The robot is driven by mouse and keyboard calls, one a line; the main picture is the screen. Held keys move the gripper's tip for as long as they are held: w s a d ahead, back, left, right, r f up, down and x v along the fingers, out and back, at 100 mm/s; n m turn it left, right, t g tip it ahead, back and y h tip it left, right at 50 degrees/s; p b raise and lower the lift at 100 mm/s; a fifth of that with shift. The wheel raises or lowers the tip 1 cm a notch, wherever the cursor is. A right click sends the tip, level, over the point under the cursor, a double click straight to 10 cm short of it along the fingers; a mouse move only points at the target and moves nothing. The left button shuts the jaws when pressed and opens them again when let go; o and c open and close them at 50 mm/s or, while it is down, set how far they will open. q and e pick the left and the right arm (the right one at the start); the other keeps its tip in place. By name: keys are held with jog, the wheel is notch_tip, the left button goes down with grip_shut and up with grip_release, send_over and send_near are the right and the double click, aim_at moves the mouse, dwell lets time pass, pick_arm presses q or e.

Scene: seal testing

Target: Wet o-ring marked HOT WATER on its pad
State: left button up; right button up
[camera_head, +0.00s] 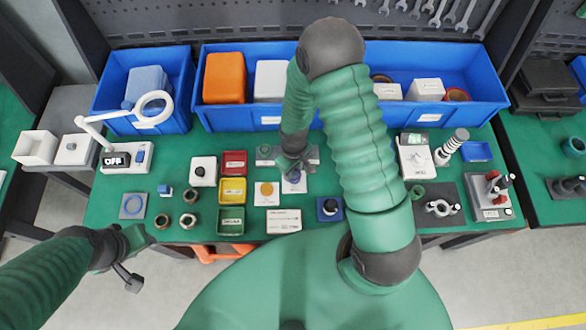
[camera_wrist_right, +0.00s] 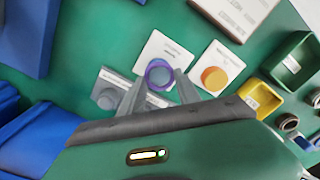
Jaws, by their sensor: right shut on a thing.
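My right gripper (camera_head: 292,172) reaches down over a white pad (camera_head: 300,188) with a blue round spot. In the right wrist view my right gripper (camera_wrist_right: 158,88) has its two fingers on either side of a thin purple o-ring (camera_wrist_right: 158,61), shut on it. The ring lies over the round spot of the white pad (camera_wrist_right: 165,47); I cannot tell whether it touches. A second white pad (camera_wrist_right: 232,62) beside it carries an orange disc (camera_wrist_right: 213,77). The pad print is too small to read. My left gripper (camera_head: 138,258) hangs at the table's front left, its opening unclear.
A grey fixture (camera_wrist_right: 108,98) stands close to the fingers. Red (camera_head: 234,157), yellow (camera_head: 232,184) and green (camera_head: 231,213) small bins stand left of the pads. A white box (camera_head: 284,221) lies in front. Blue crates (camera_head: 225,115) line the back.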

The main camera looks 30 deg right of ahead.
jog(key=shift+f, duration=0.35)
dwell(0.3)
dwell(0.9)
jog(key=shift+r+p, duration=0.7)
jog(key=shift+r, duration=0.2)
notch_tip(320, 180, up, 3)
jog(key=p, duration=0.3)
jog(key=shift+r, duration=0.15)
